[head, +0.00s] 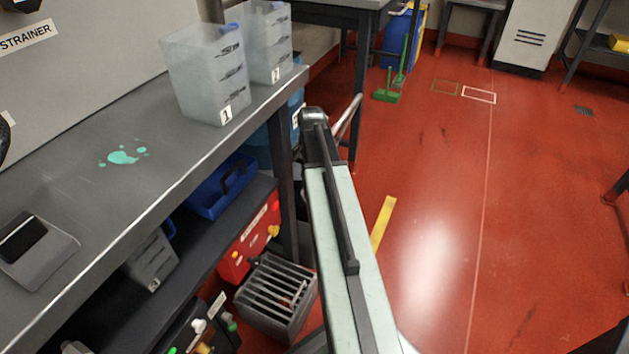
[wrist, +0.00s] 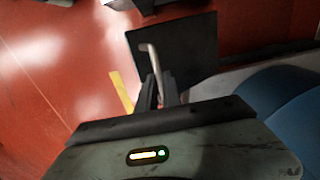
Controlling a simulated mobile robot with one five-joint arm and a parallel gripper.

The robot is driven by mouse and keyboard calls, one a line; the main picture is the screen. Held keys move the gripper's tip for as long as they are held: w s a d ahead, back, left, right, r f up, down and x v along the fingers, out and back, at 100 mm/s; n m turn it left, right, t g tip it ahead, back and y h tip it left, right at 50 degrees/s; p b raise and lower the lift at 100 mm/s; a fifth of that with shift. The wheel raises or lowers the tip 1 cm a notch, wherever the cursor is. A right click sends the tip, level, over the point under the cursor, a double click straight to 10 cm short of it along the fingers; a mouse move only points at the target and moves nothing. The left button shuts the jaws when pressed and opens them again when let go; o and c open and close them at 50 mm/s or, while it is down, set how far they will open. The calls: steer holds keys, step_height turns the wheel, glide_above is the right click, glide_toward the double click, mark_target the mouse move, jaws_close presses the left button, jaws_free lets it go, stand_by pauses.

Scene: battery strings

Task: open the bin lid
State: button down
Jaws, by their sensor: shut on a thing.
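In the wrist view my gripper (wrist: 159,93) is shut on a thin pale bent bar (wrist: 151,58), which looks like a handle. A flat dark square panel (wrist: 190,45) lies just beyond the bar and looks like the bin lid. How far it is tilted I cannot tell. In the head view the pale bar (head: 349,115) shows just right of the end of my arm. My arm hides the gripper's fingers and most of the bin there.
A grey bench (head: 60,190) runs along the left, with clear numbered containers (head: 207,75) on top. Under it are a blue tray (head: 222,187), a red box (head: 250,240) and a grey slotted crate (head: 277,295). The red floor (head: 450,200) on the right is open.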

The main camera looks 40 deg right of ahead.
steer(key=shift+w+a+r+p, duration=0.3)
steer(key=shift+w+r, duration=0.15)
steer(key=shift+w, duration=0.05)
steer(key=shift+w+a+r+p, duration=0.3)
steer(key=shift+w+r, duration=0.1)
steer(key=shift+w, duration=0.1)
steer(key=c, duration=1.5)
jaws_free()
steer(key=shift+d+f, duration=0.1)
steer(key=shift+s, duration=0.1)
steer(key=shift+r, duration=0.2)
step_height(320, 180, up, 8)
steer(key=p, duration=0.8)
steer(key=shift+s+f, duration=0.2)
